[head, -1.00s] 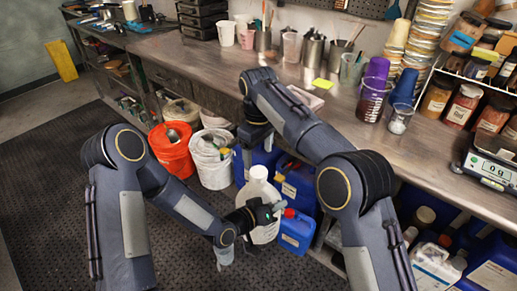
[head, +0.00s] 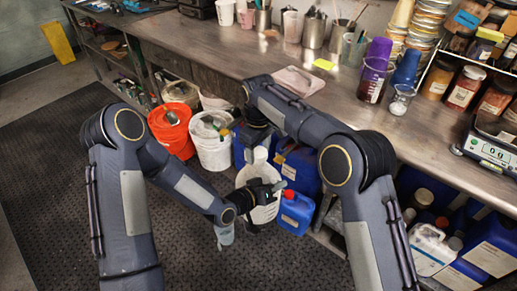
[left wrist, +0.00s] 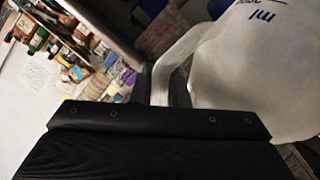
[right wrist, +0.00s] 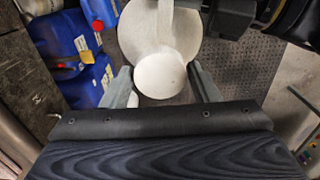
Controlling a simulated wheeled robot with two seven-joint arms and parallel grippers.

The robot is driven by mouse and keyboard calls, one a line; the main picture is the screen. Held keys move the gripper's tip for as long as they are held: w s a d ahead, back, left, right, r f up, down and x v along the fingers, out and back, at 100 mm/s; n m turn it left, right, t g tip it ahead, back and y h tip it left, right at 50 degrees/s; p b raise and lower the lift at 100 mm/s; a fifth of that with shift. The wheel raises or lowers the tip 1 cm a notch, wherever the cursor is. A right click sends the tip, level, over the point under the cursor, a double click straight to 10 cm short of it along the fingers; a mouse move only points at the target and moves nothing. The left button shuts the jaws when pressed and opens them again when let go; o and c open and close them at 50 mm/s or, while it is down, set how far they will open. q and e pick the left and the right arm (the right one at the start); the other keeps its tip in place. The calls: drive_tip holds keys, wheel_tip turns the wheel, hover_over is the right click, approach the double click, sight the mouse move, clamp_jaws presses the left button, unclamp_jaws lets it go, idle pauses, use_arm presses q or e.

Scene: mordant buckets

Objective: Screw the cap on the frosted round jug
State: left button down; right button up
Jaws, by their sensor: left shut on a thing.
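The frosted round jug (head: 264,209) stands upright on the floor mat, partly hidden by my arms. Its body and handle fill the upper right of the left wrist view (left wrist: 260,70). The white cap (right wrist: 160,76) is at the top of the jug; the picture does not show how far it is turned. My left gripper (head: 270,190) is shut at the jug's handle side, its fingertips mostly hidden. My right gripper (right wrist: 162,85) is right above the jug, pointing down, open, with one finger on each side of the cap.
A blue jug with a red cap (head: 296,212) stands close to the right of the frosted jug, with more blue containers behind. A white bucket (head: 213,148) and an orange bucket (head: 172,130) stand to the left. The workbench edge (head: 400,150) is at the right.

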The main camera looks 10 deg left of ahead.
drive_tip(key=c, duration=0.6)
drive_tip(key=o, duration=1.1)
drive_tip(key=shift+o, duration=0.2)
drive_tip(key=shift+r, duration=0.1)
wheel_tip(320, 180, up, 12)
